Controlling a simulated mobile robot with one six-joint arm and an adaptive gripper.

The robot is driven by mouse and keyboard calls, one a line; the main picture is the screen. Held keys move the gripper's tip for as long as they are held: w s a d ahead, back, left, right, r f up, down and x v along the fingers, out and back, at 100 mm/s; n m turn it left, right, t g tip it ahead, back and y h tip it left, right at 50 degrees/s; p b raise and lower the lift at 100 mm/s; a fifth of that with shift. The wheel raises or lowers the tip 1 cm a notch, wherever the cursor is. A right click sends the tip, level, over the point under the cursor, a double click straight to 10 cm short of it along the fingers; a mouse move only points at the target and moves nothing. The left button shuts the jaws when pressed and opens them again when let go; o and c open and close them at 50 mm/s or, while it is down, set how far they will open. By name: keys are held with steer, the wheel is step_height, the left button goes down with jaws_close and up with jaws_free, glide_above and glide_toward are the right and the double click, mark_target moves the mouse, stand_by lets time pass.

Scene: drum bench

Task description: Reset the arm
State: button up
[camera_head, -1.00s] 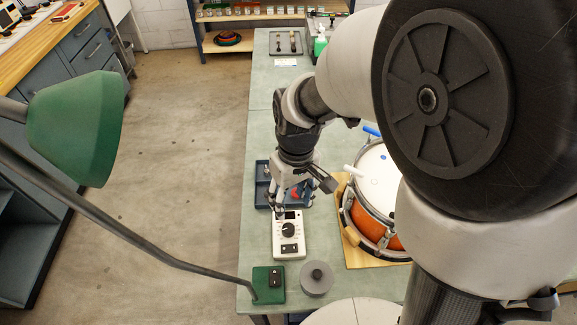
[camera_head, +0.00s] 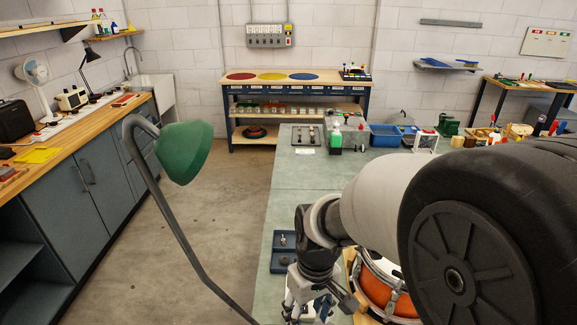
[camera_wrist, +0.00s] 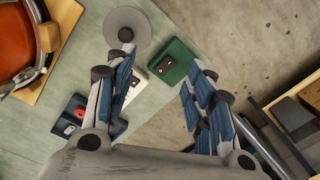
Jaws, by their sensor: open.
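My gripper (camera_head: 308,308) hangs over the bench at the bottom edge of the head view, partly cut off. In the wrist view my gripper (camera_wrist: 160,58) has its two blue-padded fingers apart, with nothing between them that it holds. The arm bends across the right side of the head view and hides part of the bench. Below the fingers in the wrist view are a white box (camera_wrist: 136,86), mostly hidden by a finger, and a green lamp base (camera_wrist: 176,62).
A drum (camera_head: 384,287) stands right of my gripper; its orange shell (camera_wrist: 15,42) also shows in the wrist view. A blue tray (camera_head: 283,263) lies close by. The green lamp shade (camera_head: 185,151) rises at left. The bench's far left part (camera_head: 300,180) is clear.

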steer(key=s+d+r+m+t, duration=0.4)
steer(key=s+d+r, duration=0.6)
steer(key=s+r, duration=0.3)
steer(key=shift+s+r+m+t+h, duration=0.3)
steer(key=shift+s+r+m+t, duration=0.1)
steer(key=shift+r+m, duration=0.35)
steer(key=shift+d, duration=0.1)
steer(key=shift+c, duration=0.3)
stand_by(0.5)
